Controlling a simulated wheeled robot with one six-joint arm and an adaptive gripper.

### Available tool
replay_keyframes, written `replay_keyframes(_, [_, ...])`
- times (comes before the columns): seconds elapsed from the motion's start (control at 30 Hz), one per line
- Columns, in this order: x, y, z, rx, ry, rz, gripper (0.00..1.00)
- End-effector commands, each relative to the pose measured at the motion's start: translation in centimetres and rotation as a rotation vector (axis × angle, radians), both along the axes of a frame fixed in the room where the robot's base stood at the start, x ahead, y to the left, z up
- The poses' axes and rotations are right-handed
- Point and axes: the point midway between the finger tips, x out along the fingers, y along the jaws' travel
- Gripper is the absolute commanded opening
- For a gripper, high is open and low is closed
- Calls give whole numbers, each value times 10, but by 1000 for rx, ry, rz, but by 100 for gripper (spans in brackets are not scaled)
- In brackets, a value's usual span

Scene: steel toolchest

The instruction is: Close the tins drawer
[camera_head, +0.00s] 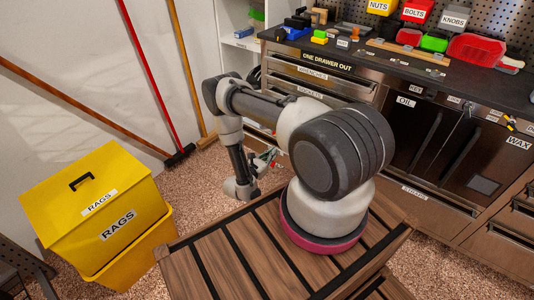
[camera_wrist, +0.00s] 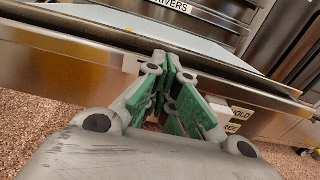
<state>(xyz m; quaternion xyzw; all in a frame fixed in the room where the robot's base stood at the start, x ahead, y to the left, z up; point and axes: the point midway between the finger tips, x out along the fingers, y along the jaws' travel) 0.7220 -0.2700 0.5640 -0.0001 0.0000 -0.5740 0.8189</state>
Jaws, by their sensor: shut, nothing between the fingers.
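The steel toolchest (camera_head: 320,75) stands at the back, with a column of labelled drawers at its left; my arm hides the lower ones. I cannot read a tins label in either view. In the wrist view a drawer (camera_wrist: 60,70) stands pulled out, its pale inside showing behind the steel front. A label ending in "IVERS" is on the front above it. My gripper (camera_wrist: 170,65) is shut and empty, its green-padded fingers at this drawer's front. I cannot tell whether they touch it. In the head view my gripper (camera_head: 262,160) is low before the left drawers.
A yellow rags bin (camera_head: 100,205) stands at the left. Brooms (camera_head: 150,75) lean on the wall. Coloured bins (camera_head: 415,12) and tools sit on the worktop. Cabinets marked oil (camera_head: 408,120) and wax are at the right. Speckled floor lies between bin and chest.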

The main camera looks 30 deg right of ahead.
Motion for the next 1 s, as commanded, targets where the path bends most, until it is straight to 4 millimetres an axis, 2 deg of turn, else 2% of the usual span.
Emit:
replay_keyframes(0.6, [14,-40,0,0,-1,-1,0])
replay_keyframes(1.0, [15,-43,0,0,0,0,0])
